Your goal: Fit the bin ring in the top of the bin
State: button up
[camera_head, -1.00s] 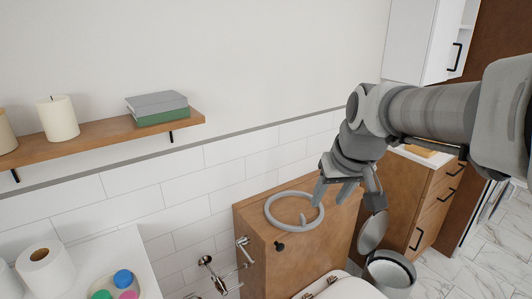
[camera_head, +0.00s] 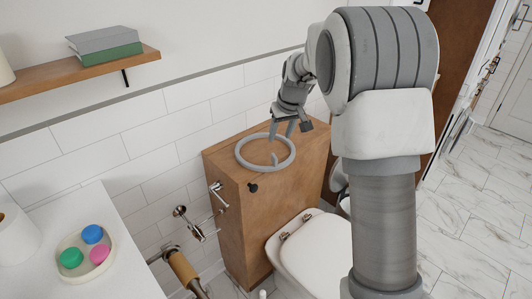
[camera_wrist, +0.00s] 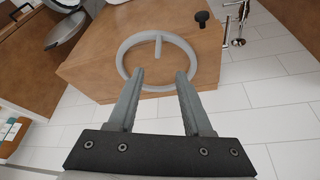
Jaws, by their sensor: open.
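The bin ring (camera_head: 241,160) is a grey hoop with a small upright tab, lying flat on the wooden cabinet behind the toilet. It also shows in the wrist view (camera_wrist: 124,57). My gripper (camera_head: 282,134) is open and empty above the ring's far right side. In the wrist view my gripper (camera_wrist: 161,74) has its two fingers apart, overlapping the near rim; contact cannot be told. The metal bin (camera_head: 344,207) stands on the floor right of the cabinet, its lid (camera_head: 338,178) raised. My arm hides much of the bin.
The wooden cabinet (camera_head: 228,207) has a black knob (camera_head: 253,188) near the ring. The toilet (camera_head: 315,250) stands in front. Tiled wall lies behind, with a shelf (camera_head: 130,64) at left. Open marble floor (camera_head: 475,225) lies at right.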

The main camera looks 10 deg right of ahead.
aim_at(274, 155)
jog(key=b+x, duration=0.1)
jog(key=x, duration=0.7)
jog(key=shift+f, duration=0.3)
jog(key=shift+w+b+x, duration=0.15)
jog(key=shift+x, duration=1.35)
jog(key=shift+w+b+x, duration=0.1)
jog(key=shift+b+x, duration=0.05)
jog(key=shift+x, duration=1.35)
jog(key=shift+d+r, duration=0.1)
jog(key=shift+r, duration=0.05)
grip_shut()
